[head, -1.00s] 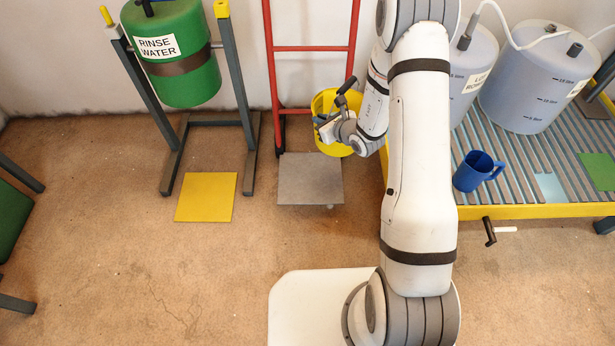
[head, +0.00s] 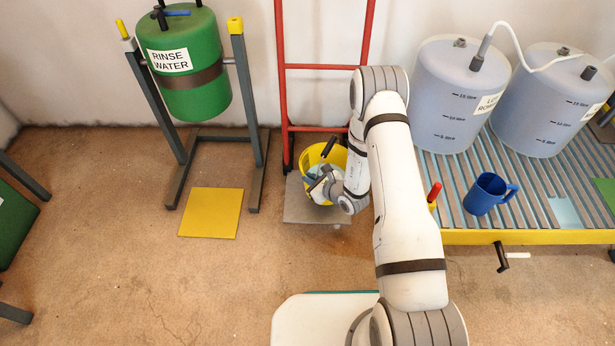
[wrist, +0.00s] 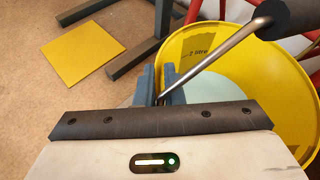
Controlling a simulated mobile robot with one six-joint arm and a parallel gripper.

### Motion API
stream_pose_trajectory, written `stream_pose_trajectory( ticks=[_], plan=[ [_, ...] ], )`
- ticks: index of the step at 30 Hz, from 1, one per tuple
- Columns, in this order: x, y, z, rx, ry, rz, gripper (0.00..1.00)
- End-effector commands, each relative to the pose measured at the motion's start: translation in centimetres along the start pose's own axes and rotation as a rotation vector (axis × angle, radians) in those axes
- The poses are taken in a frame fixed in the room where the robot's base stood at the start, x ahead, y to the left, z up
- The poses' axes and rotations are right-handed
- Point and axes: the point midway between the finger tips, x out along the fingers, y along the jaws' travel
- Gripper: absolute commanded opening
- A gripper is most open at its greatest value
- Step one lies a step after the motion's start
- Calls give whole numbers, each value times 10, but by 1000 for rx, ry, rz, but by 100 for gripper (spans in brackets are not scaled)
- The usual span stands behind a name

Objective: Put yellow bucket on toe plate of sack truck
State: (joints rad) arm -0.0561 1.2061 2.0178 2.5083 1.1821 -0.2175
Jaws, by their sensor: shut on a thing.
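The yellow bucket (head: 310,157) is over the grey toe plate (head: 295,212) of the red sack truck (head: 281,85) in the head view. I cannot tell whether its base touches the plate. My gripper (head: 322,183) is at the bucket's near side, shut on its metal handle. In the wrist view the blue fingers (wrist: 160,98) pinch the thin metal bar, whose dark grip lies at upper right. The bucket (wrist: 245,75) fills the right side there, with a "2 litre" mark and a pale content inside. My gripper hides part of the bucket and plate.
A green rinse water drum (head: 195,95) on a grey stand is at left, with a yellow floor square (head: 210,213) before it. At right, a slatted yellow-edged platform (head: 530,237) holds a blue mug (head: 487,194) and two translucent drums (head: 455,105).

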Motion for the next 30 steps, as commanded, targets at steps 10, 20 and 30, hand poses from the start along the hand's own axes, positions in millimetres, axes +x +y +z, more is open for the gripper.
stream_pose_trajectory(
  ticks=[10, 20, 30],
  plan=[
    [16, 3, -30, -4, -6, -3, 0],
    [22, 5, -42, -4, -6, -4, 0],
    [21, 6, -44, 1, 0, -3, 30]
  ],
)
